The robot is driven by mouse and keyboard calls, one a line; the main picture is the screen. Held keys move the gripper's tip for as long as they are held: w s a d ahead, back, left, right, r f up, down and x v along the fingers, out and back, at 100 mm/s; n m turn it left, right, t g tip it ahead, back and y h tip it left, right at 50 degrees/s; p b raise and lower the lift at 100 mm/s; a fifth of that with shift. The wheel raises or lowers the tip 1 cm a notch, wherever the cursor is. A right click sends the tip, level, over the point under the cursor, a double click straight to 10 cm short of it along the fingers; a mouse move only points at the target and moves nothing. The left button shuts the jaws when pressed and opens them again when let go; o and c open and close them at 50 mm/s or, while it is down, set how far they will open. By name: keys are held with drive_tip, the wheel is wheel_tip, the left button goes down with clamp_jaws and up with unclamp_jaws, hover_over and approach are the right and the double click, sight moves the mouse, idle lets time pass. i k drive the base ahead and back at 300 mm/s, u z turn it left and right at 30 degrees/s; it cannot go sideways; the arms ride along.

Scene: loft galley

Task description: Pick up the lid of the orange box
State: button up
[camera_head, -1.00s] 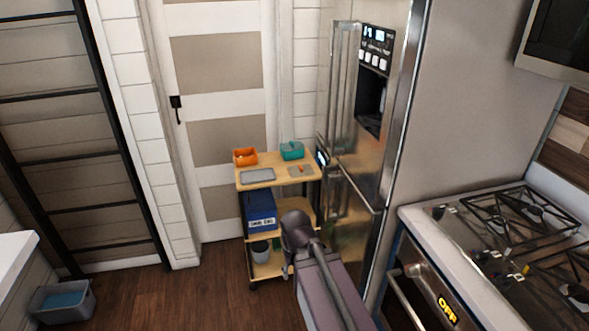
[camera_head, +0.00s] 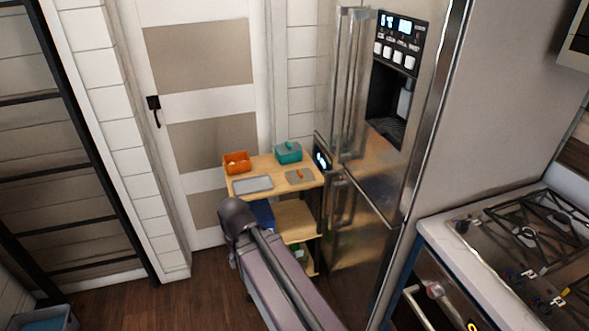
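The orange box (camera_head: 237,167) stands open at the back left of the cart's wooden top. No lid is on it. A flat grey-brown piece with an orange part on top (camera_head: 299,176) lies at the cart's right; it may be the orange box's lid, but it is too small to be sure. My arm reaches up from the bottom of the view, in front of the cart's lower left. My gripper cannot be made out; only arm links show.
A teal box with its lid on (camera_head: 288,153) stands at the back of the cart (camera_head: 262,169). A grey tray (camera_head: 253,184) lies at the front left. The steel fridge (camera_head: 352,190) stands close on the right, and a stove (camera_head: 530,250) is nearer.

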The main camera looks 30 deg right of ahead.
sight(296, 177)
drive_tip(key=z, duration=0.4)
drive_tip(key=i, duration=1.05)
drive_tip(key=z, duration=0.6)
